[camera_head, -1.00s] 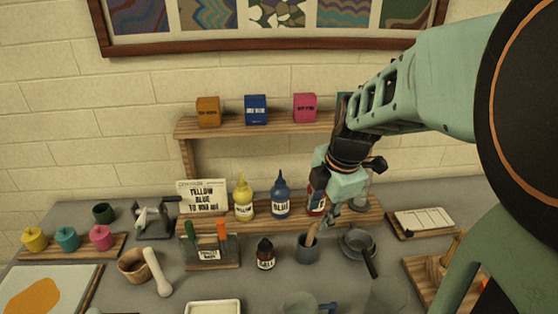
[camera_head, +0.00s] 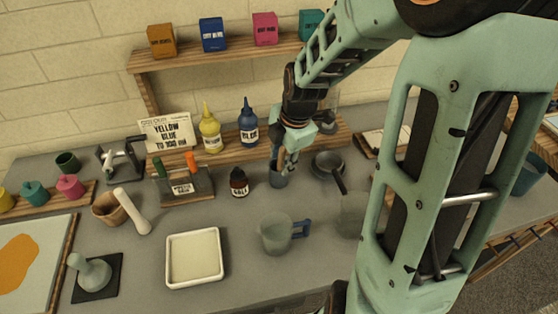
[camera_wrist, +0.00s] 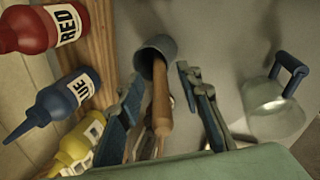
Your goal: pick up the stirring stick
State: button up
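The stirring stick (camera_wrist: 161,100) is a plain wooden rod standing in a small grey-blue cup (camera_wrist: 157,48). In the wrist view its lower end is inside the cup and its free end points toward my palm. My gripper (camera_wrist: 162,78) is open, with one finger on each side of the stick and gaps visible between.
The blue bottle (camera_head: 248,124) and yellow bottle (camera_head: 210,132) stand on a wooden riser behind; a red bottle (camera_wrist: 28,30) shows in the wrist view.

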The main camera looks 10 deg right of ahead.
jog(key=shift+f, duration=0.25)
jog(key=shift+c, duration=0.7)
grip_shut()
